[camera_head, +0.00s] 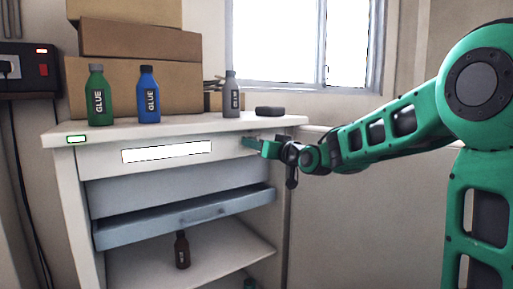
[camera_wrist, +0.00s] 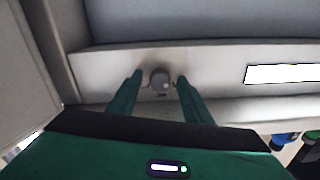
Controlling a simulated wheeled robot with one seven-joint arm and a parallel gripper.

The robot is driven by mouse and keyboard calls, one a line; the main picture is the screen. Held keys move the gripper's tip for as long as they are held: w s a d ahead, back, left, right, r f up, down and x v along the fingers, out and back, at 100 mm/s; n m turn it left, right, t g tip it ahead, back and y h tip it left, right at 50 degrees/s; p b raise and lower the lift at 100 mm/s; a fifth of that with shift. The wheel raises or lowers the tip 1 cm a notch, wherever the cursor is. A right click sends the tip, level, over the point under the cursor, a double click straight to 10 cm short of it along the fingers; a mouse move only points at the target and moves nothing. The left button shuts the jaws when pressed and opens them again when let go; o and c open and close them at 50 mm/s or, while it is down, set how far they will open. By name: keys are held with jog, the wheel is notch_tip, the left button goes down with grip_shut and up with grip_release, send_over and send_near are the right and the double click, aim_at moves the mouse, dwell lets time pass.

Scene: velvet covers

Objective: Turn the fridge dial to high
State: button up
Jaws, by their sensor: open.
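The fridge dial (camera_wrist: 159,79) is a small round grey knob on the white front panel (camera_wrist: 215,70) of the fridge, seen in the wrist view. A small light mark shows on its face; its setting is too small to read. My gripper (camera_wrist: 160,84) is open, with one green finger on each side of the dial and narrow gaps showing between fingers and knob. In the head view my gripper (camera_head: 256,146) is at the upper right of the fridge front (camera_head: 225,146), and the dial is hidden there.
Green (camera_head: 97,98), blue (camera_head: 149,98) and grey (camera_head: 232,97) glue bottles and a dark round object (camera_head: 270,111) stand on top, before cardboard boxes (camera_head: 140,40). Below the panel a blue-grey drawer (camera_head: 185,213) juts out. A brown bottle (camera_head: 182,252) stands on the lower shelf.

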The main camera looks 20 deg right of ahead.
jog(key=c, duration=1.1)
jog(key=shift+o, duration=0.2)
